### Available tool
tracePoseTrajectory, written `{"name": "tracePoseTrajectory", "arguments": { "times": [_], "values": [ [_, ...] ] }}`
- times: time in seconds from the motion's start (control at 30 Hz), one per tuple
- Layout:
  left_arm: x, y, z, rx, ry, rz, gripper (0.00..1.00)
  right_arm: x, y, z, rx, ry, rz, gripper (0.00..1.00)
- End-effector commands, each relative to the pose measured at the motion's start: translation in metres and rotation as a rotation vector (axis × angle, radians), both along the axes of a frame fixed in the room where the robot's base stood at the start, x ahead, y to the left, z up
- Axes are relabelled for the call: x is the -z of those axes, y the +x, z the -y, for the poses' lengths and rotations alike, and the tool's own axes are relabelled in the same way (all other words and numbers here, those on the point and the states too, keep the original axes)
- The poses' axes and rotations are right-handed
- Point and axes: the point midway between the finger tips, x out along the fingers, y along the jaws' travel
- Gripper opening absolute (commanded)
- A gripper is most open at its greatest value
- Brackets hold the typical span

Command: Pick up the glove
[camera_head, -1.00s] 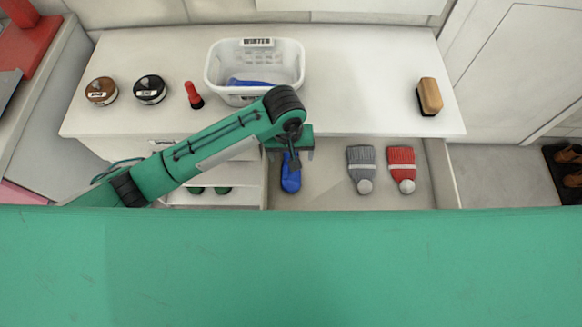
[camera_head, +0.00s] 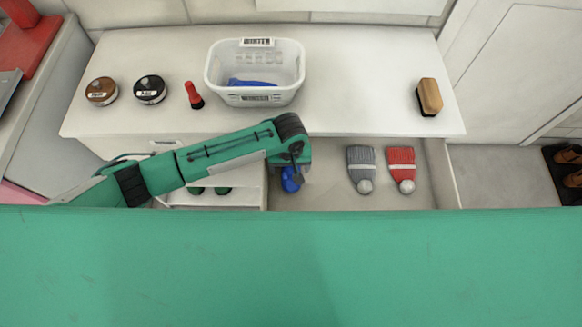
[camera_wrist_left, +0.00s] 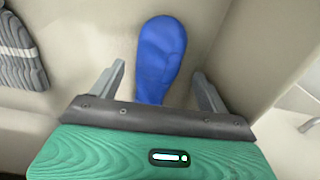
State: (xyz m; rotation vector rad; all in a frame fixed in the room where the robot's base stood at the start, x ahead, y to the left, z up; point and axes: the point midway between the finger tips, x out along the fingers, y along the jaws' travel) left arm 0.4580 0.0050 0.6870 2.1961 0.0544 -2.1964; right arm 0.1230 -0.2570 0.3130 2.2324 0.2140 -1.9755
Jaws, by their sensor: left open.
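A blue glove (camera_head: 291,181) lies in the open drawer (camera_head: 330,188) below the white counter, near the drawer's left side. In the head view my left gripper (camera_head: 291,172) is over it and hides most of it. In the left wrist view the glove (camera_wrist_left: 160,55) lies between the two spread fingers of my left gripper (camera_wrist_left: 160,85), with a gap on each side. The gripper is open and holds nothing. A second blue item, perhaps another glove (camera_head: 250,83), lies in the white basket (camera_head: 255,96) on the counter. My right gripper is not in view.
A grey knit hat (camera_head: 361,165) and a red knit hat (camera_head: 401,165) lie in the drawer to the right. The drawer wall (camera_wrist_left: 240,60) is close beside the glove. Two round tins, a red-topped item and a brush (camera_head: 429,97) stand on the counter.

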Motion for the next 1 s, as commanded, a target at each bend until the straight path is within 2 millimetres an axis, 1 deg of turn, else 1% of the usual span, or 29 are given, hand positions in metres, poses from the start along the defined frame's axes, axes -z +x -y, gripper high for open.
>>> {"name": "tracePoseTrajectory", "arguments": {
  "times": [0.1, 0.2, 0.3, 0.47, 0.5, 0.57, 0.6, 0.67, 0.73, 0.77, 1.0],
  "values": [
    [0.018, 0.001, 0.003, -0.001, 0.002, 0.0, 0.78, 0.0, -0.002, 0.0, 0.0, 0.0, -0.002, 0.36],
    [0.028, 0.0, 0.002, 0.0, 0.001, 0.0, 0.78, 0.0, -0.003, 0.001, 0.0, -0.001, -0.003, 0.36],
    [0.032, 0.0, 0.002, 0.0, 0.0, 0.001, 0.78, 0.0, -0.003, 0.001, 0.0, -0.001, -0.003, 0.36],
    [0.032, 0.0, 0.002, 0.0, 0.0, 0.001, 0.78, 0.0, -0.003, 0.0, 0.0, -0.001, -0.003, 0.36],
    [0.032, 0.0, 0.002, 0.0, 0.0, 0.001, 0.76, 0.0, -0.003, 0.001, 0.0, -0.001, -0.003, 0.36],
    [0.032, 0.0, 0.002, 0.0, 0.0, 0.001, 0.64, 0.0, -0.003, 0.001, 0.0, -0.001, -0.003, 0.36],
    [0.032, 0.0, 0.002, 0.0, 0.0, 0.001, 0.56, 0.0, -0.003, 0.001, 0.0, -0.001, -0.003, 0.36],
    [0.032, 0.0, 0.003, 0.0, 0.0, 0.001, 0.45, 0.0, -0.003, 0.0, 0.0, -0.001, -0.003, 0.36],
    [0.032, 0.0, 0.002, 0.0, 0.0, 0.001, 0.31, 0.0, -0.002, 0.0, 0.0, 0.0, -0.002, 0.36],
    [0.032, 0.0, 0.002, 0.0, 0.0, 0.0, 0.29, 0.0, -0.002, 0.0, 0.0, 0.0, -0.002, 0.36],
    [0.031, 0.0, 0.003, 0.0, 0.0, 0.001, 0.29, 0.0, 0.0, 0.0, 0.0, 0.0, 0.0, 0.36]
  ]
}}
